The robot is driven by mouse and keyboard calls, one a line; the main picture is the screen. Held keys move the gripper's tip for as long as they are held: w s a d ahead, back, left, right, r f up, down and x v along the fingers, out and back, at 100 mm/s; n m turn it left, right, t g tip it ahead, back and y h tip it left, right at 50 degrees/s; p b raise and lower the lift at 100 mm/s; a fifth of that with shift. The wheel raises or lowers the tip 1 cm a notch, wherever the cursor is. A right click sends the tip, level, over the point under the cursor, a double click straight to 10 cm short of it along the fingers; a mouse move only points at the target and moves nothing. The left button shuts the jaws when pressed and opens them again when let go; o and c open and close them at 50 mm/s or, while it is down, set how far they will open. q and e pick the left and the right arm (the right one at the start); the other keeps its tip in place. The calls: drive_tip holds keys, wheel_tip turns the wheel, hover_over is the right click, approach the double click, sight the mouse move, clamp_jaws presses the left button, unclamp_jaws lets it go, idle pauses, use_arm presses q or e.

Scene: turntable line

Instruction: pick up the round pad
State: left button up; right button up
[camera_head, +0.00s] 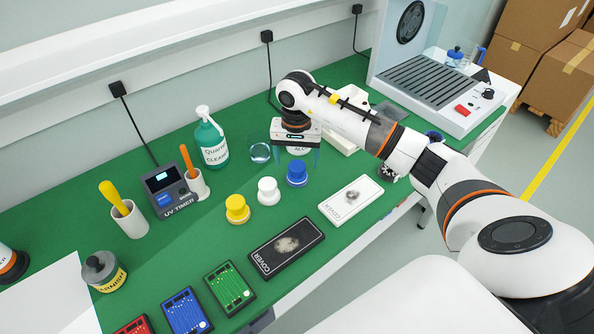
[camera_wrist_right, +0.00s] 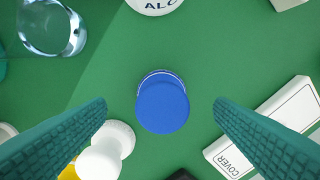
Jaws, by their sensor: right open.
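Several round knobbed pads stand on the green mat: a yellow one (camera_head: 237,209), a white one (camera_head: 268,191) and a blue one (camera_head: 297,173). The task's words do not tell me which one is meant. My right gripper (camera_head: 295,159) is open and pointing down above the blue pad. In the right wrist view the blue pad (camera_wrist_right: 162,106) lies between the two teal fingers, with green mat showing on both sides and no contact. The white pad (camera_wrist_right: 105,153) is beside the left finger there. My left gripper is not in view.
A glass (camera_head: 261,153) and a green cleaner bottle (camera_head: 211,141) stand left of the gripper. A white cover box (camera_head: 351,200) and a black cover box (camera_head: 286,246) lie in front.

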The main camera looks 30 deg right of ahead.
sight(297, 165)
drive_tip(key=f+p, duration=0.1)
drive_tip(key=f, duration=0.3)
drive_tip(key=shift+s+f+p, duration=0.2)
drive_tip(key=shift+f+p, duration=0.05)
drive_tip(key=shift+p, duration=0.1)
drive_tip(key=shift+f, duration=0.25)
drive_tip(key=c, duration=1.1)
